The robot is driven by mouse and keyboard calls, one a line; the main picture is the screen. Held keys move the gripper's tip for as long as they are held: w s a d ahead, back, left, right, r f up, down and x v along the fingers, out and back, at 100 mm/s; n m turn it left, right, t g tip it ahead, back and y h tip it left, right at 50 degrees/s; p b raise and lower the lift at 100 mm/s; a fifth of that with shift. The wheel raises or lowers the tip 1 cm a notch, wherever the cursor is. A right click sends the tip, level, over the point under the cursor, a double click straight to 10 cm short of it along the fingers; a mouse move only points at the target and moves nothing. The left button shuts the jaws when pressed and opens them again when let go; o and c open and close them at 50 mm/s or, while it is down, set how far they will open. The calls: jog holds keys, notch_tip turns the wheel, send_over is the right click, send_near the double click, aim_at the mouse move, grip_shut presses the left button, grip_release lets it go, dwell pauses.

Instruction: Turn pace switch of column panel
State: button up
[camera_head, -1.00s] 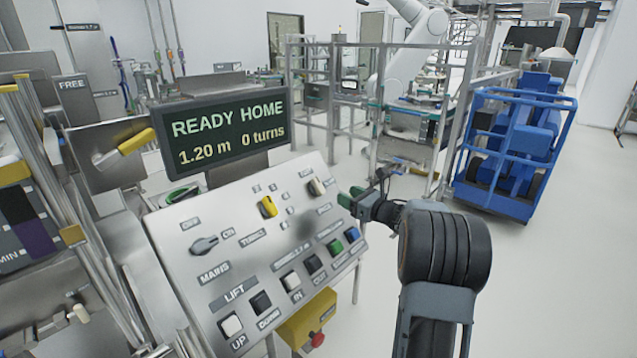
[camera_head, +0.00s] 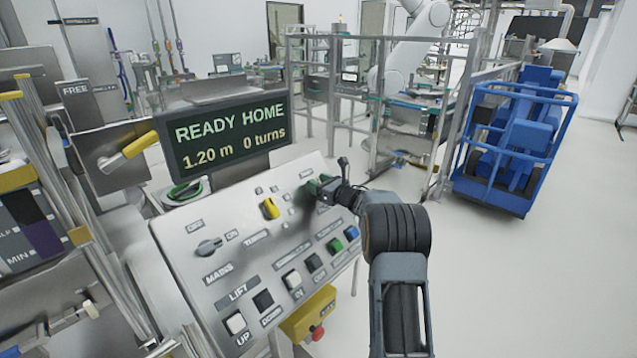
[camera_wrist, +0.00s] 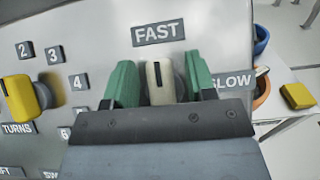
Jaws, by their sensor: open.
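The pace switch (camera_wrist: 158,80) is a cream knob with a dark line on it, under the FAST label (camera_wrist: 158,32) and left of the SLOW label (camera_wrist: 229,82) in the wrist view. My gripper (camera_wrist: 160,82) is open, with one green finger on each side of the knob and small gaps showing. In the head view my gripper (camera_head: 318,187) is at the upper right of the sloping column panel (camera_head: 215,265) and hides the pace switch there. The display (camera_head: 228,136) reads READY HOME, 1.20 m, 0 turns.
A yellow turns knob (camera_head: 270,208) is left of my gripper, and a grey mains knob (camera_head: 208,247) is farther left. Several push buttons (camera_head: 263,300) line the lower panel. A yellow box with a red button (camera_head: 318,334) hangs below. A blue cage (camera_head: 497,190) stands right.

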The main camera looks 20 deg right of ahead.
jog(key=shift+c, duration=0.5)
jog(key=shift+f, duration=0.1)
jog(key=c, duration=0.6)
